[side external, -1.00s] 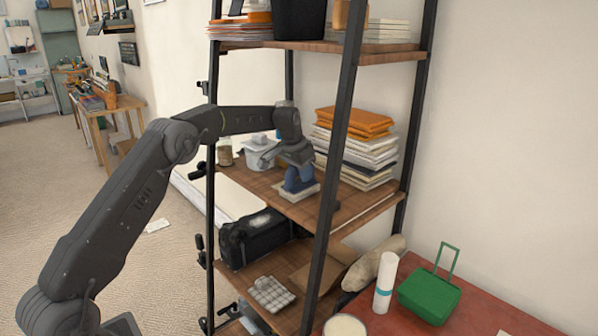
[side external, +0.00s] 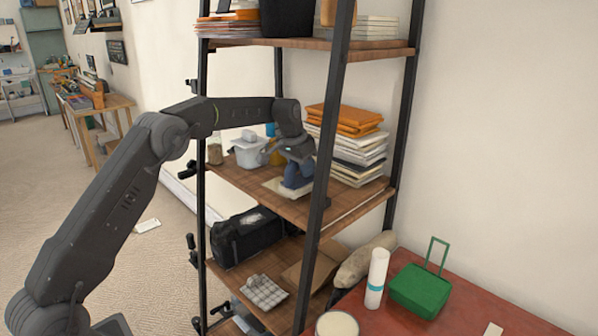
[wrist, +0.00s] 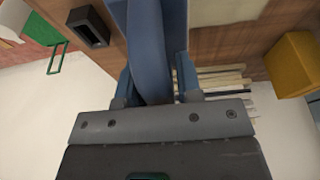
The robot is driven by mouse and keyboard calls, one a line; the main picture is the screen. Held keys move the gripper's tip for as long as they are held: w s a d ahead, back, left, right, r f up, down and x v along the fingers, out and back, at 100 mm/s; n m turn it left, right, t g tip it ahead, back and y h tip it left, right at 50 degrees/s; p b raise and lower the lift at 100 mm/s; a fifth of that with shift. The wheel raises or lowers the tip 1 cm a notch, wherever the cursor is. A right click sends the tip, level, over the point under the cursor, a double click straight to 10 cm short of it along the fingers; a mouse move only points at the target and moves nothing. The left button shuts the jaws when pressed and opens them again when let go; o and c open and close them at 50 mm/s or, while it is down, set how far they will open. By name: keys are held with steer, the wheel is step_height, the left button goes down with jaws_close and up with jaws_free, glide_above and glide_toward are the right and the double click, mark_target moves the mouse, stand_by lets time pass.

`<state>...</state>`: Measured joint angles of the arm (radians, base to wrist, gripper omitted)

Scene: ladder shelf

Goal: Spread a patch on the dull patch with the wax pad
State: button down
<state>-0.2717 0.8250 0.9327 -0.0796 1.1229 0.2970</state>
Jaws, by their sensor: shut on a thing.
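The blue wax pad (side external: 294,186) is in my gripper (side external: 297,165), low over the middle shelf board (side external: 235,178). A pale, dull patch (side external: 272,187) shows on the board around and left of the pad. The pad looks down at the board, but its underside is hidden, so I cannot tell how firmly it touches. In the wrist view the blue pad (wrist: 152,40) fills the middle between my gripper's fingers, which are shut on it, and the patch is not clearly seen.
Stacked books with orange ones (side external: 345,145) stand just right of my gripper. A white tub (side external: 250,153), a jar (side external: 215,151) and a yellow container (side external: 277,153) stand behind-left. A black shelf post (side external: 325,165) rises close in front.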

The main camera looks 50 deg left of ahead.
steer(key=shift+r, duration=0.1)
steer(key=shift+r, duration=2.45)
